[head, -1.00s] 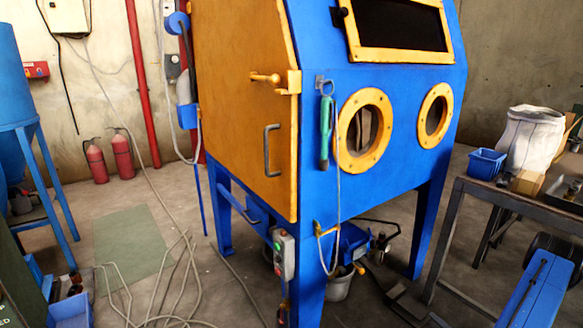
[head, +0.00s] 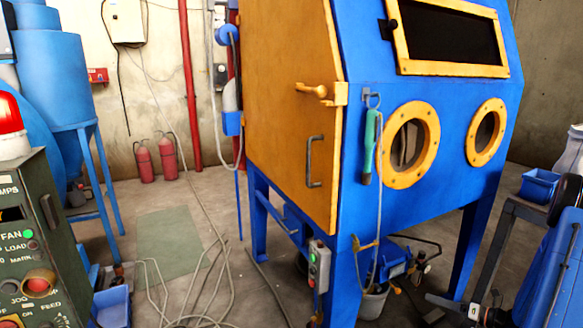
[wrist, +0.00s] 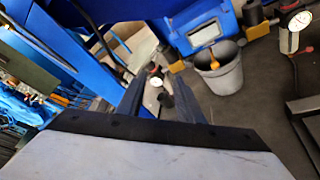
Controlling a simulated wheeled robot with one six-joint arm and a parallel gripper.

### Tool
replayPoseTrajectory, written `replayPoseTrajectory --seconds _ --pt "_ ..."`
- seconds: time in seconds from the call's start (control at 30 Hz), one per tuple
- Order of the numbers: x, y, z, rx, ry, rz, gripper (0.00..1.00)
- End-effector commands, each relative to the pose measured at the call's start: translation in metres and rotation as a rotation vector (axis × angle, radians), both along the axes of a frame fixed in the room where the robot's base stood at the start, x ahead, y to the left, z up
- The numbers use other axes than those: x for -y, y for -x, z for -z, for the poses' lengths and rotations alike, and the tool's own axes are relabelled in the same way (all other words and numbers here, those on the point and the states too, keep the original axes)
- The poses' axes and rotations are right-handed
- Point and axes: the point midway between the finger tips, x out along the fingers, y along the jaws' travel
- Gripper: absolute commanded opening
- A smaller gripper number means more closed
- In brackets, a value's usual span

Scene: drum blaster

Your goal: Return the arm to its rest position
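My arm (head: 555,265), blue with dark joints, is folded at the lower right edge of the head view. My gripper (wrist: 160,85) shows two dark fingers in the wrist view. They stand apart with nothing between them, so it is open and empty. Beyond the fingers are a grey bucket (wrist: 220,75) and a pressure gauge (wrist: 156,81). In the head view the dark gripper end appears low, in front of the blaster cabinet's right leg, but its fingers are not clear there.
The blue blaster cabinet (head: 350,230) with its closed orange door (head: 290,120) fills the middle. A green control panel (head: 35,240) with a red beacon (head: 12,130) stands at the near left. Hoses (head: 205,285) lie on the floor. A workbench (head: 510,210) is at the right.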

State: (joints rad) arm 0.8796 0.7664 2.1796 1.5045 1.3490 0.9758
Motion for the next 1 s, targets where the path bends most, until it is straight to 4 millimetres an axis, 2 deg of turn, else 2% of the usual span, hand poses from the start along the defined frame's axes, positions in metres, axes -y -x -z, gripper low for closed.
replayPoseTrajectory --seconds 0.03,0.1,0.47,0.7,1.0 --pt "-0.014 -0.001 -0.014 0.018 0.039 -0.047 0.33" --pt "-0.031 0.000 -0.030 0.042 0.091 -0.110 0.33" --pt "-0.116 0.020 -0.101 0.177 0.358 -0.430 0.33" --pt "-0.166 0.045 -0.140 0.281 0.533 -0.642 0.33" --pt "-0.218 0.086 -0.180 0.424 0.750 -0.902 0.33"
